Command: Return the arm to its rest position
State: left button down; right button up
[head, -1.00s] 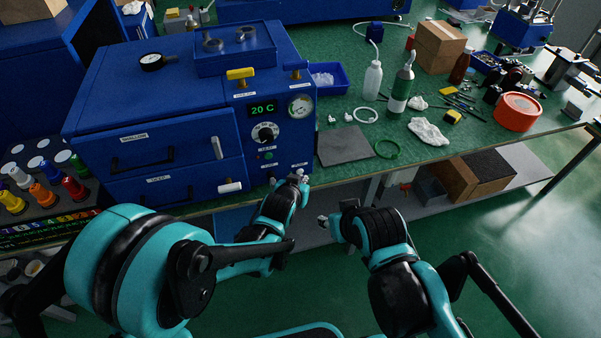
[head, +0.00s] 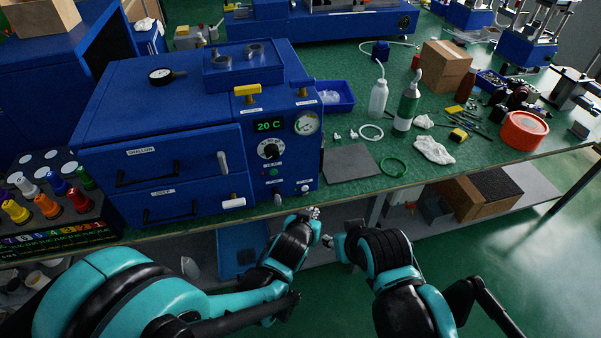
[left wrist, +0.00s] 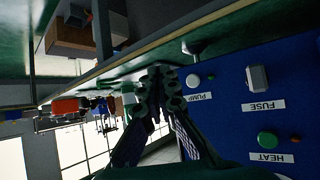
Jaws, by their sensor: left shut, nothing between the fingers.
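My left gripper (head: 314,213) is shut and empty. My right gripper (head: 327,241) is close by, slightly lower and to the right. It is small and partly hidden by its own arm, so its fingers are unclear.
The green bench (head: 340,203) runs across, with a grey mat (head: 350,164), a green ring (head: 393,167), bottles and an orange tub (head: 524,130) on it. A lower shelf (head: 425,231) holds a box (head: 470,205). The green floor to the right is clear.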

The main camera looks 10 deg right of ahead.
pick_arm(q)
jog(key=shift+n+y, duration=0.8)
jog(key=shift+y, duration=0.1)
jog(key=a+r, duration=0.1)
jog(key=a, duration=0.2)
jog(key=a+r, duration=0.1)
jog(key=a, duration=0.3)
jog(key=a+r, duration=0.2)
jog(key=a, duration=0.1)
jog(key=shift+w+a+r, duration=0.1)
jog(key=shift+w+a, duration=0.1)
jog(key=shift+w, duration=0.1)
jog(key=s+a+r+n+g+y, duration=0.1)
jog(key=s+a+r+n, duration=0.1)
jog(key=s+a, duration=0.5)
jog(key=s+a+r+n+g+y, duration=0.1)
jog(key=s+a, duration=0.6)
jog(key=a, duration=0.8)
jog(key=shift+r+n+y, duration=0.5)
jog(key=shift+r+y, duration=0.05)
jog(key=shift+y, duration=0.15)
